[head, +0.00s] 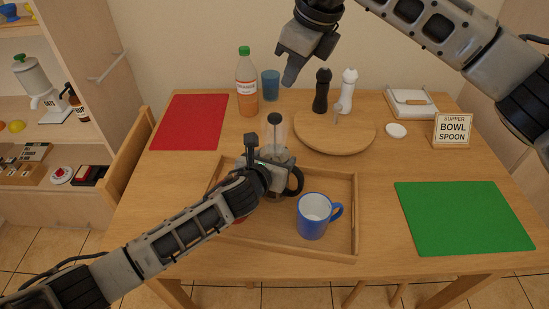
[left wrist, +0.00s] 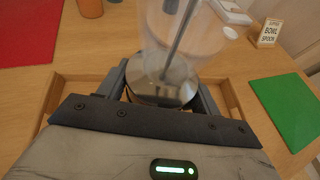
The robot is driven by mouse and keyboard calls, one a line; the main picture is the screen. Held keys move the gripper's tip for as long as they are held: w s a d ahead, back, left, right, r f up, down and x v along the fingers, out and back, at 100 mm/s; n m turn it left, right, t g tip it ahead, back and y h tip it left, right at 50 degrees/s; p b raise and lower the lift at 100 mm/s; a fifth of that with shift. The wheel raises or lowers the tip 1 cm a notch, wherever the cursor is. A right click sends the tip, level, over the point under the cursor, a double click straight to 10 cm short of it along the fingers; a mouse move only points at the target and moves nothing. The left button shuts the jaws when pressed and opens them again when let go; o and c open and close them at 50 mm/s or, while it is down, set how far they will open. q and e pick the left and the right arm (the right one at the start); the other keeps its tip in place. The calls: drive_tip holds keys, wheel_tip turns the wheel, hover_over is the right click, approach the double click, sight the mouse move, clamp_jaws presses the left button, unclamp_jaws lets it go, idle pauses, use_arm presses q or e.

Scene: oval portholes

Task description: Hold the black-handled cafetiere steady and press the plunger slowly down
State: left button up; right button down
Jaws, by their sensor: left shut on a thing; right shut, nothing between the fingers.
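The cafetiere stands in the wooden tray, with its black handle (head: 296,181) on the right and its dark plunger knob (head: 274,118) raised high on a thin rod. My left gripper (head: 268,161) is shut on the cafetiere and hides much of its body. The left wrist view shows a metal disc (left wrist: 160,92) between the fingers, with the rod and a see-through cylinder above it. My right gripper (head: 290,76) is shut and empty, above and slightly right of the knob, apart from it.
A blue mug (head: 312,219) stands in the tray (head: 345,242), right of the cafetiere. A round wooden board (head: 340,143), black and white mills, an orange bottle (head: 246,85) and a blue cup (head: 270,84) are behind. A green mat (head: 465,218) lies clear at right, a red mat (head: 188,122) at left.

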sight(275, 116)
drive_tip(key=shift+w+a+f+n+t+h, duration=0.45)
drive_tip(key=shift+f+n, duration=0.65)
drive_tip(key=shift+n, duration=2.8)
drive_tip(key=shift+w+a+f+n+t+h, duration=0.2)
drive_tip(key=shift+a+f+n+h, duration=0.65)
drive_tip(key=shift+n, duration=3.05)
drive_tip(key=shift+w+a+f+n+t+h, duration=0.3)
drive_tip(key=shift+f+n, duration=1.1)
drive_tip(key=shift+n, duration=2.5)
drive_tip(key=shift+d+f, duration=0.1)
drive_tip(key=shift+f, duration=0.05)
